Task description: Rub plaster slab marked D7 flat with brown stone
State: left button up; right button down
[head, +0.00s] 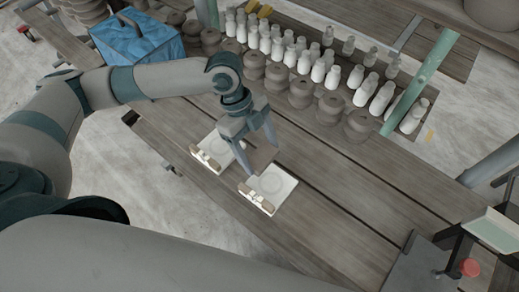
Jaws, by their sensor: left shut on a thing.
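Two pale, square plaster slabs lie on the wooden table, each with a faint round mark and small blocks along its near edge. One slab (268,192) is nearer and to the right, the other slab (213,151) farther left. No D7 lettering is readable on either. My left gripper (261,161) points down just behind the right slab. It is shut on a dark brown piece, which looks like the brown stone (260,156) and is partly hidden by the fingers. I cannot tell whether the stone touches a slab. My right gripper is out of view.
Rows of white bottles (319,70) and brown stacked pots (301,92) stand behind the slabs. A green post (421,80) rises at the right, and a blue covered box (138,40) sits at the back left.

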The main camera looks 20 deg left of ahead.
pick_arm(q)
notch_tip(320, 180, down, 2)
jog(key=shift+f+b, duration=0.15)
jog(key=shift+b, duration=0.75)
jog(key=shift+f, duration=0.25)
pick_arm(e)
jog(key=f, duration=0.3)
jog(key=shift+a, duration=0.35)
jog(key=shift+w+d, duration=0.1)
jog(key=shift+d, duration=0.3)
pick_arm(q)
jog(key=shift+w+a+r+n+t+b, duration=0.4)
jog(key=shift+w+n, duration=0.25)
jog(key=shift+n, duration=0.25)
jog(key=w+a+r+n+t+y+b, duration=0.1)
jog(key=w+r+n, duration=0.4)
jog(key=n, duration=0.5)
jog(key=w+a+r+n+t+y+b, duration=0.1)
jog(key=w+a+r+n+t+y, duration=0.2)
jog(key=r+n, duration=0.4)
jog(key=w+a+n+t, duration=0.1)
jog(key=w+a+n, duration=0.1)
jog(key=n, duration=0.1)
jog(key=shift+w+a, duration=0.2)
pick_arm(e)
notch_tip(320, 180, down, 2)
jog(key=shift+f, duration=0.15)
